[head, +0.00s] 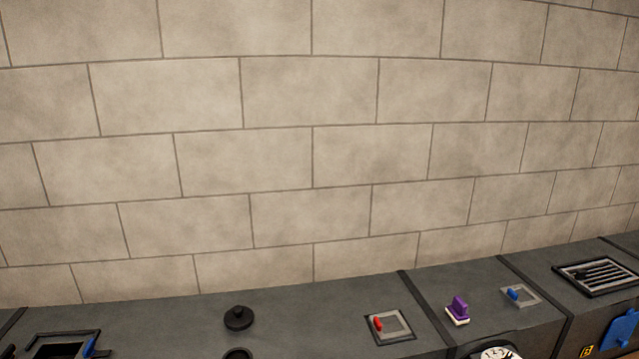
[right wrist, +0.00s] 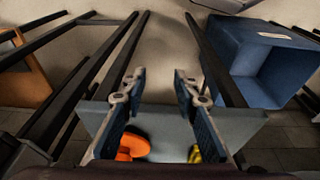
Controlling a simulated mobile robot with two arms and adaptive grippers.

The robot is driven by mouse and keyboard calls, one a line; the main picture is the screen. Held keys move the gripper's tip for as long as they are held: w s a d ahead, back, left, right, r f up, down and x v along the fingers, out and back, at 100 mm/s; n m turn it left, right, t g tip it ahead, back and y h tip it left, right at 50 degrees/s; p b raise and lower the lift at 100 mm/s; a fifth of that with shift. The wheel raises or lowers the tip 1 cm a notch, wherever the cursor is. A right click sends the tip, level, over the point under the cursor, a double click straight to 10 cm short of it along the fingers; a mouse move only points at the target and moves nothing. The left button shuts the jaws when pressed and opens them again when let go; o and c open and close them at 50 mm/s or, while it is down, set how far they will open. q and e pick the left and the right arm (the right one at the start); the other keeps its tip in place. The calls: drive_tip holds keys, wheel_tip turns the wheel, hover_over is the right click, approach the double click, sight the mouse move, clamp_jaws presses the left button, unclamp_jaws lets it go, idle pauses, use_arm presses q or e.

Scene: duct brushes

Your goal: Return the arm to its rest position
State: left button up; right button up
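My right gripper (right wrist: 158,82) shows in the right wrist view with its two blue-padded fingers apart. Nothing is held between the fingertips. Below and behind the fingers is a grey surface (right wrist: 165,125). An orange object (right wrist: 132,147) and a yellow-and-dark object (right wrist: 195,155) show low in that view, partly hidden by the fingers; I cannot tell what they are. Neither of my grippers shows in the head view. A purple brush-like piece with a pale base (head: 459,310) stands on the dark counter (head: 300,315).
The counter also bears a black knob (head: 238,318), a red-handled plate (head: 390,326), a blue-handled plate (head: 522,295) and a grille (head: 598,275). A block wall (head: 310,150) stands behind. A blue bin (right wrist: 235,45) and dark rails (right wrist: 215,55) flank the right gripper.

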drive_tip(key=s+f, duration=0.3)
drive_tip(key=f, duration=0.5)
drive_tip(key=s+f, duration=0.3)
drive_tip(key=f, duration=0.5)
drive_tip(key=s+d+f+g+b, duration=0.1)
drive_tip(key=s+d+f+b, duration=0.1)
drive_tip(key=s+f, duration=1)
drive_tip(key=shift+s+d+g, duration=0.4)
drive_tip(key=shift+s+d, duration=0.3)
drive_tip(key=shift+s, duration=0.4)
